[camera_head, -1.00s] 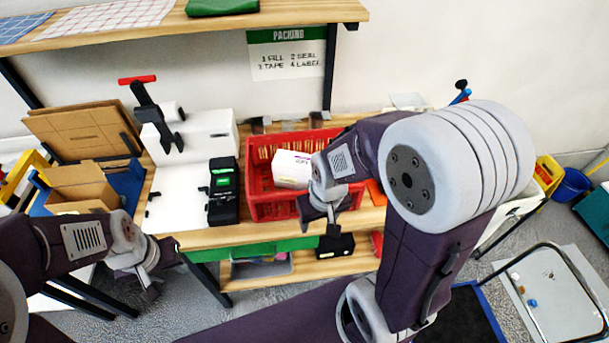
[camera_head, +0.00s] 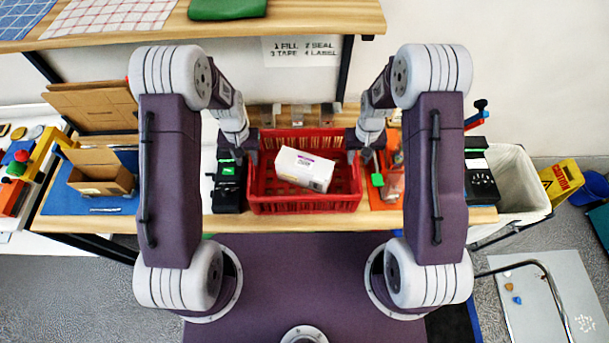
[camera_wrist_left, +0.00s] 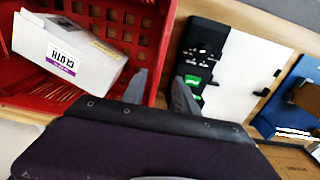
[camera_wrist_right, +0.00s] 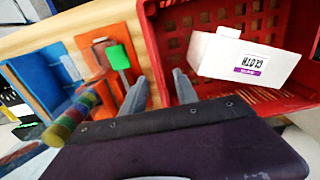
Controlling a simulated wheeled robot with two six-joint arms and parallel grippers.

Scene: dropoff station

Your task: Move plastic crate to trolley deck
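The red plastic crate (camera_head: 305,205) sits on the wooden bench in front of me. A white box labelled CLOTH (camera_head: 304,169) lies inside it; it also shows in the left wrist view (camera_wrist_left: 70,50) and right wrist view (camera_wrist_right: 243,58). My left gripper (camera_head: 238,154) is at the crate's left wall, fingers apart, one on each side of the wall in the left wrist view (camera_wrist_left: 160,90). My right gripper (camera_head: 367,155) is at the right wall, fingers apart, likewise straddling it in the right wrist view (camera_wrist_right: 160,90).
A black device (camera_head: 229,187) stands close left of the crate, and an orange tray (camera_head: 388,190) close right. A shelf (camera_head: 300,22) overhangs the back.

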